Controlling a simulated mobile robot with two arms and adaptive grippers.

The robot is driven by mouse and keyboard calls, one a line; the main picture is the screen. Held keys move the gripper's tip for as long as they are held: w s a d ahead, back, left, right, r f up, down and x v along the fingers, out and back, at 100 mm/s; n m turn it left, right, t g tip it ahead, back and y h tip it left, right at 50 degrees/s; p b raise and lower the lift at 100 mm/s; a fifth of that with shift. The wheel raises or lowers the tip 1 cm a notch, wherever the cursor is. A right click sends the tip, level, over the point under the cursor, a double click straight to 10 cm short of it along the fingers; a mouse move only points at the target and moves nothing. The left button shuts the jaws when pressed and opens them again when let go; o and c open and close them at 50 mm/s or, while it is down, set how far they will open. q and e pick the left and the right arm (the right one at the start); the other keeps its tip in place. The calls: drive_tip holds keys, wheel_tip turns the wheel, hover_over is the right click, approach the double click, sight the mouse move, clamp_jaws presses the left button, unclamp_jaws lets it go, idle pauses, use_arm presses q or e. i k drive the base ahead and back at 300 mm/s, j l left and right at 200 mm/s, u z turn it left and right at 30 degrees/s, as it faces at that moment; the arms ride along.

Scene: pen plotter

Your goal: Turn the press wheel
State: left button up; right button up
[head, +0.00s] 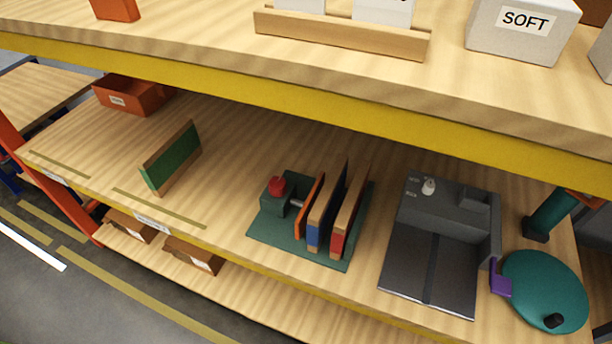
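A round teal wheel (545,290) with a small black knob (553,321) near its front edge is at the lower right. It looks like the press wheel. A purple piece (500,282) sits at its left rim, beside a dark grey machine (435,262). The machine has a flat bed, raised back and side walls, and a small white knob (428,186) at its back left. How the wheel joins the machine is hidden. Neither of my grippers shows in the head view, and nothing is seen touching the wheel.
A green base (268,232) with a red knob (277,187) and upright boards stands left of the machine. A green panel (173,158) and an orange bin (130,95) are further left. The yellow-edged upper shelf (300,95) overhangs the back. A teal cylinder (552,211) is behind the wheel.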

sight(277, 186)
drive_tip(key=i+j+z, duration=0.15)
drive_tip(key=j+z, duration=0.25)
drive_tip(key=j, duration=0.2)
drive_tip(key=i+j+z, duration=0.1)
drive_tip(key=j+z, duration=0.35)
drive_tip(key=j, duration=0.15)
